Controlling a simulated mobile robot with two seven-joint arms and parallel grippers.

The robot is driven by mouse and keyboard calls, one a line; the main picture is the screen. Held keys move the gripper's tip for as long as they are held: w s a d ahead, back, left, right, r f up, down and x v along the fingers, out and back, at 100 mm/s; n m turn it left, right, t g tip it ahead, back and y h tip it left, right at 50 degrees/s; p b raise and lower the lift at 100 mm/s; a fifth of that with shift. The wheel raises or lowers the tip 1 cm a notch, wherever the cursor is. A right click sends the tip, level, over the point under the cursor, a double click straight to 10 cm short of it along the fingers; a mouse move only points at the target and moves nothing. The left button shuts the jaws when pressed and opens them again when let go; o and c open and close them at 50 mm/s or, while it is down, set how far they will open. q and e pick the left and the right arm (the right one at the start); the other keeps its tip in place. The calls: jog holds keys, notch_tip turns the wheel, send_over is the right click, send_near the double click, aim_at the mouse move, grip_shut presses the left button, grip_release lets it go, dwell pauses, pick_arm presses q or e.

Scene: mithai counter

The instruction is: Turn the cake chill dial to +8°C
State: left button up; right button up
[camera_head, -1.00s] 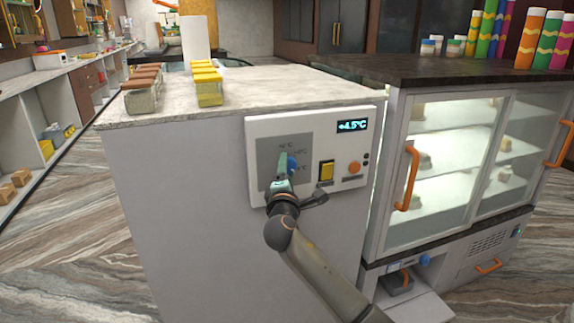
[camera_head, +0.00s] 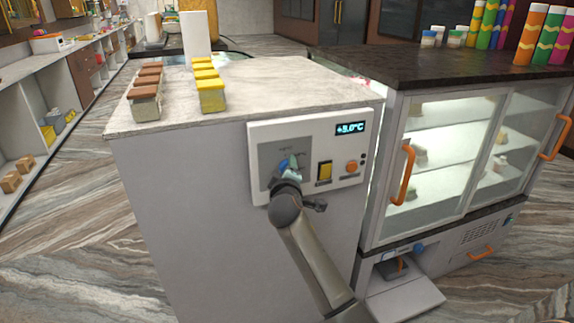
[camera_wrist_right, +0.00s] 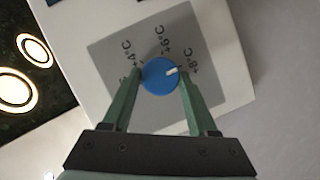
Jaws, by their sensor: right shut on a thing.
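The cake chill dial (camera_head: 284,164) is a blue knob on the white control panel (camera_head: 310,186) of the grey counter. In the right wrist view, the dial (camera_wrist_right: 159,75) has a white mark pointing right, towards the printed +8°C label. Labels +4°C and +6°C also show around it. My right gripper (camera_wrist_right: 160,76) is shut on the dial, with a green finger on each side. In the head view, my right gripper (camera_head: 288,168) partly hides the dial and its scale. The panel's display (camera_head: 351,128) is blurred and reads about +8 or +9°C. My left gripper is out of view.
A yellow switch (camera_head: 325,171) and an orange button (camera_head: 351,167) sit right of the dial. A glass display case (camera_head: 440,160) with orange handles stands to the right. Brown-topped (camera_head: 146,96) and yellow-topped boxes (camera_head: 210,90) stand on the counter top.

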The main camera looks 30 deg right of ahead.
dwell(0.3)
jog(key=o, duration=1.4)
jog(key=v, duration=1.2)
jog(key=shift+s, duration=0.3)
